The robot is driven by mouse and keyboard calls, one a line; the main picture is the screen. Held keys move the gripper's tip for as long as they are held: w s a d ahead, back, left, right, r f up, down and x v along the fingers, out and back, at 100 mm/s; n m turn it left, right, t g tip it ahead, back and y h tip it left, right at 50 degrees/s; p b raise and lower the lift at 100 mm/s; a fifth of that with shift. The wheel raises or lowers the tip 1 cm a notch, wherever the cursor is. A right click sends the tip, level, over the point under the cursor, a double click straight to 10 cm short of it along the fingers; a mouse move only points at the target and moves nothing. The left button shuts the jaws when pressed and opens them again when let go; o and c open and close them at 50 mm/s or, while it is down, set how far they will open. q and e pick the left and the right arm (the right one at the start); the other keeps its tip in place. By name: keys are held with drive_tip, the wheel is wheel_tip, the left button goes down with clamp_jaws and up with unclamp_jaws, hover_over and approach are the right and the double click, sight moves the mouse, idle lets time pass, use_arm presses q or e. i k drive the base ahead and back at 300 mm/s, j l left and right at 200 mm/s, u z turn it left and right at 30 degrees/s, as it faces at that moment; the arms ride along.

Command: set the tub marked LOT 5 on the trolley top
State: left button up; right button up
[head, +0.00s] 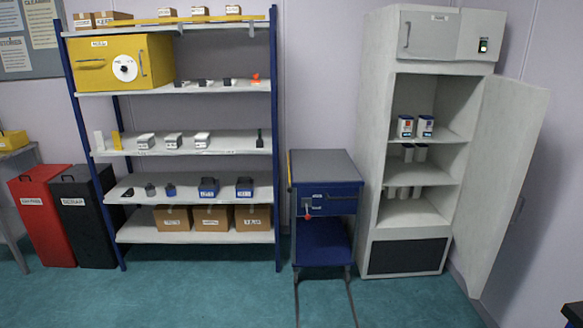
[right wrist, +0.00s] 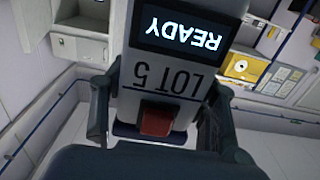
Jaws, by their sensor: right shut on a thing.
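The tub marked LOT 5 (right wrist: 130,70) fills the middle of the right wrist view. It is grey, with a dark display reading READY and a red block low on its face; the lettering appears upside down. My right gripper (right wrist: 162,92) is shut on it, one finger at each side. The trolley (head: 327,203) stands in the middle of the head view, between the shelf rack and the cabinet. Its grey trolley top (head: 323,166) is bare. Neither gripper shows in the head view, and my left gripper is in no view.
A tall cabinet (head: 376,130) stands right of the trolley, its door (head: 510,170) swung open to the right, with several tubs on its shelves. The shelf rack (head: 198,145) on the left holds boxes and small items. The floor before the trolley is clear except for dark lines.

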sight(326, 174)
drive_tip(key=i, duration=1.65)
drive_tip(key=i+j+z, duration=0.1)
drive_tip(key=i, duration=0.3)
drive_tip(key=i+j+z, duration=0.1)
drive_tip(key=i, duration=0.35)
drive_tip(key=i+j, duration=0.2)
drive_tip(key=i, duration=0.2)
drive_tip(key=i+j+z, duration=0.15)
drive_tip(key=i, duration=0.25)
drive_tip(key=i+j+z, duration=0.3)
drive_tip(key=i+j, duration=0.2)
drive_tip(key=i, duration=0.05)
